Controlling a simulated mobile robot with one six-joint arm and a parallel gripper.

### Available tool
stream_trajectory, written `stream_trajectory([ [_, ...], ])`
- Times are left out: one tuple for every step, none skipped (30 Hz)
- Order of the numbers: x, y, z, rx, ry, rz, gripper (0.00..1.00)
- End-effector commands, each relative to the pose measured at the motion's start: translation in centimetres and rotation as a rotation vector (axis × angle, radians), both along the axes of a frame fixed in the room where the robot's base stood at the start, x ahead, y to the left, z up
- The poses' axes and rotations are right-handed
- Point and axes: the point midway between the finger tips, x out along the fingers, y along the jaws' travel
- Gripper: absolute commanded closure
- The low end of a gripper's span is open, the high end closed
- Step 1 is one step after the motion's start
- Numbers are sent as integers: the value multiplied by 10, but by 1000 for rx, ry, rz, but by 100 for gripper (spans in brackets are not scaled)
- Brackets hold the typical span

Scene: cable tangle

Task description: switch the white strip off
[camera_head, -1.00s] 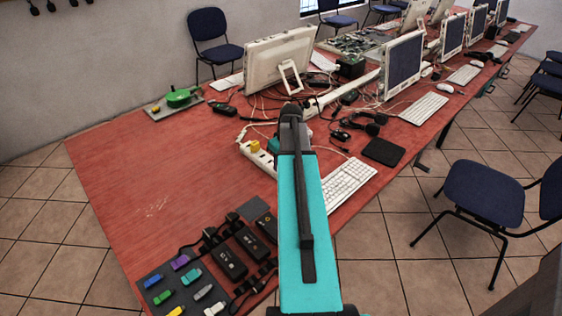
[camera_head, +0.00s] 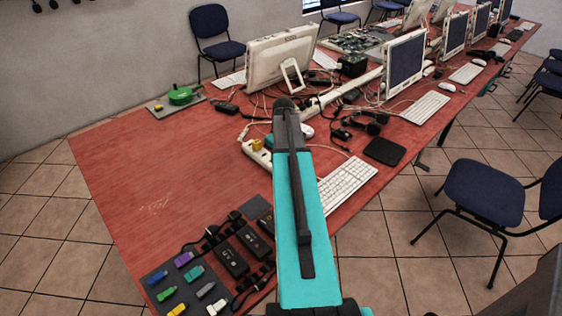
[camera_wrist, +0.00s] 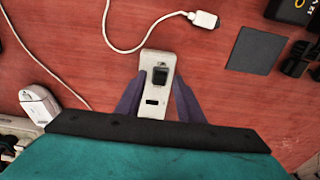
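The white strip (camera_head: 262,160) lies on the red table with a yellow plug (camera_head: 256,144) in it; my arm hides part of it in the head view. In the wrist view, the end of a white strip (camera_wrist: 152,60) carries a black rocker switch (camera_wrist: 160,76) and a small dark slot. My gripper (camera_wrist: 158,85) is over this end, its two purple-grey fingers apart, one on each side of the switch. I cannot tell whether they touch the strip. The strip's lower part is hidden behind my gripper. In the head view the fingers are hidden behind my arm.
A white cable with a connector (camera_wrist: 205,19) lies just beyond the strip. A dark grey square (camera_wrist: 257,50) lies to its right and a white plug (camera_wrist: 38,104) to its left. A keyboard (camera_head: 345,186) and monitors stand nearby.

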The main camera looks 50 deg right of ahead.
Motion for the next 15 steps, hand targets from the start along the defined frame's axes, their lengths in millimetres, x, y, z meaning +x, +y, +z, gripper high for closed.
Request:
stream_trajectory([
  [0,0,0,0,0,0,66],
  [0,0,0,0,0,0,66],
  [0,0,0,0,0,0,66],
  [0,0,0,0,0,0,66],
  [0,0,0,0,-1,0,66],
  [0,0,1,0,-1,0,66],
  [0,0,1,0,-1,0,66],
  [0,0,2,0,-1,0,66],
  [0,0,3,0,-1,0,66],
  [0,0,4,-1,-2,0,66],
  [0,0,6,-1,-2,0,66],
  [0,0,8,-1,-2,0,66],
  [0,0,10,-1,-2,0,66],
  [0,0,12,-1,-2,0,66],
  [-1,0,15,-1,-1,0,66],
])
